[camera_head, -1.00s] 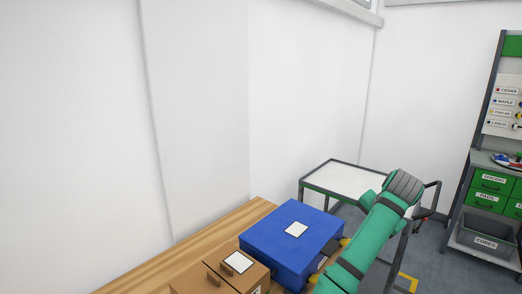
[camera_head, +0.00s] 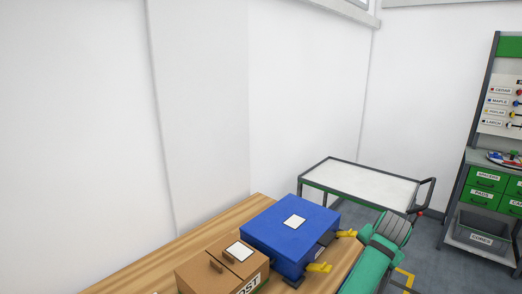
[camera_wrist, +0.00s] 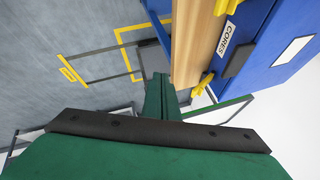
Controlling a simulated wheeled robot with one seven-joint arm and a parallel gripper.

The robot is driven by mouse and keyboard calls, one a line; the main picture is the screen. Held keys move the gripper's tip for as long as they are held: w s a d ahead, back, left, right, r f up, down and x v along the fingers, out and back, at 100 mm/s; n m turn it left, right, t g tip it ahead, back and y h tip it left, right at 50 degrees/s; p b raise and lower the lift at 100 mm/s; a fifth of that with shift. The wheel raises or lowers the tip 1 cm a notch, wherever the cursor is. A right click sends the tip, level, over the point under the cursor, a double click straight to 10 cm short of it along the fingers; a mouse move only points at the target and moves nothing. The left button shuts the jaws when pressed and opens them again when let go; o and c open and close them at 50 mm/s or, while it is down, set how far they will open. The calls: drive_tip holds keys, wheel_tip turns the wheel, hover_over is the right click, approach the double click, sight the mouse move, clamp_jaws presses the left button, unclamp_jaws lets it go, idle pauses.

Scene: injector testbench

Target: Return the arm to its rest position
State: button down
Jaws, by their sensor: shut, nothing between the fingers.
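My green arm (camera_head: 378,252) shows at the lower right of the head view, with a grey ribbed cap and dark bands. It stands in front of the cart and beside the blue case. In the wrist view, a green part of my arm with a dark bolted band (camera_wrist: 160,128) fills the bottom.
A blue case (camera_head: 272,222) with yellow latches and a brown box (camera_head: 205,272) sit on the wooden bench (camera_head: 150,270). A white-topped cart (camera_head: 360,183) stands behind my arm. A shelf with green drawers (camera_head: 485,190) is at right. The wrist view shows the case's CORES label (camera_wrist: 226,40).

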drive_tip(key=s+a+f+n+h, duration=0.1)
drive_tip(key=s+f, duration=0.2)
drive_tip(key=f, duration=0.4)
drive_tip(key=s+a+f+n+t+h, duration=0.1)
drive_tip(key=s+f, duration=0.3)
drive_tip(key=f, duration=0.3)
drive_tip(key=s+f+n+h, duration=0.1)
drive_tip(key=s+f+h, duration=0.15)
drive_tip(key=f, duration=0.35)
drive_tip(key=s+a+f+n+t, duration=0.35)
drive_tip(key=s+a+f, duration=0.6)
drive_tip(key=s, duration=0.35)
drive_tip(key=s+a+n+t+y, duration=0.2)
drive_tip(key=s+a+n, duration=0.1)
drive_tip(key=s+a, duration=0.55)
drive_tip(key=s+a+r+t+y, duration=0.1)
drive_tip(key=s+a+r, duration=0.4)
drive_tip(key=s, duration=0.3)
drive_tip(key=s+a+r+n+t+y, duration=0.1)
drive_tip(key=s+a+r+y, duration=0.1)
drive_tip(key=s+a+r, duration=0.3)
drive_tip(key=s+a+r+t+y, duration=0.1)
drive_tip(key=s+a+r, duration=0.4)
drive_tip(key=s, duration=0.5)
drive_tip(key=shift+s+a+r+n, duration=0.35)
drive_tip(key=shift+a+r, duration=0.05)
drive_tip(key=shift+r, duration=0.1)
drive_tip(key=shift+y, duration=0.25)
